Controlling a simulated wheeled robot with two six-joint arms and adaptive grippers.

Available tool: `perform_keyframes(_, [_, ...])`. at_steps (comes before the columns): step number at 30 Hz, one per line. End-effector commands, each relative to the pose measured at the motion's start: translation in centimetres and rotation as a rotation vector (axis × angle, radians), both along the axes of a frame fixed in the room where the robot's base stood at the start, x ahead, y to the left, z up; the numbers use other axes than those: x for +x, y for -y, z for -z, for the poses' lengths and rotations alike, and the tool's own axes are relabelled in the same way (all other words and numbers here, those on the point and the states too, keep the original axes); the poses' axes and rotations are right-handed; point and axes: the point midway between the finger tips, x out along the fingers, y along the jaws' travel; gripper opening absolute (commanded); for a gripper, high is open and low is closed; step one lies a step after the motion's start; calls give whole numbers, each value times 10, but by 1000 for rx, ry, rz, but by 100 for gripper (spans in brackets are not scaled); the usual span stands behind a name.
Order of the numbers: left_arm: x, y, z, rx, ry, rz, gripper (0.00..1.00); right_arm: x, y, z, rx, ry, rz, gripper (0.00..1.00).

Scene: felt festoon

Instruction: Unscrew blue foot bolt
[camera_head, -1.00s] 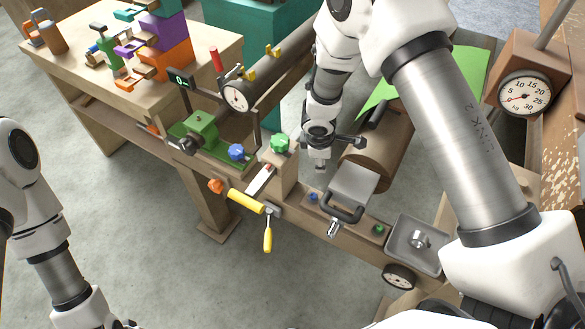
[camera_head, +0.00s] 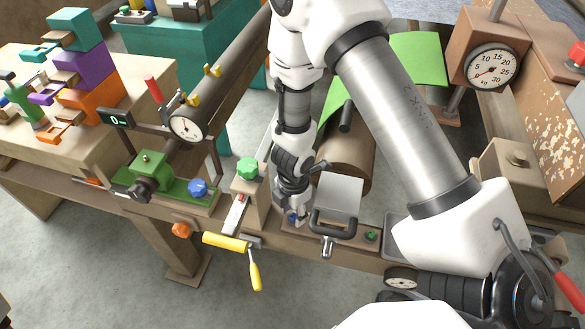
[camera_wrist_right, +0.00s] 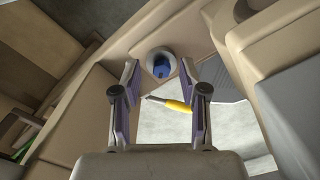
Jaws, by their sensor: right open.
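The blue foot bolt (camera_wrist_right: 161,68) sits in a round recess in the wooden beam in the right wrist view. It lies just beyond and between the two open fingertips of my right gripper (camera_wrist_right: 155,82), and I see no contact. In the head view the blue bolt (camera_head: 293,217) shows as a small blue spot beside the tip of my right gripper (camera_head: 297,208), which points down at the beam and partly hides it. My left gripper is out of view.
A grey plate with a dark handle (camera_head: 338,200) stands close right of the gripper. A green knob (camera_head: 248,168), a blue knob (camera_head: 197,187) and a yellow-handled crank (camera_head: 226,243) are to the left. A green bolt (camera_head: 371,236) is on the beam at right.

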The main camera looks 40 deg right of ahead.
Motion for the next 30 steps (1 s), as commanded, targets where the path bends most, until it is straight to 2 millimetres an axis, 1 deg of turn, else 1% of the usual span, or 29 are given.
perform_keyframes(1, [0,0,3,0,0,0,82,0,0,4,0,1,-1,43])
perform_keyframes(8, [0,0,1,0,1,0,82,0,0,2,0,1,0,43])
perform_keyframes(9, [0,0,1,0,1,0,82,0,0,2,-1,1,0,29])
perform_keyframes(11, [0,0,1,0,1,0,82,0,0,2,-1,1,0,8])
perform_keyframes(12, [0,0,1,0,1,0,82,0,0,2,-1,1,0,0])
perform_keyframes(23, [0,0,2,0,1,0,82,1,0,2,-1,1,-16,0])
perform_keyframes(30, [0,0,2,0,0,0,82,1,0,2,0,1,-109,0])
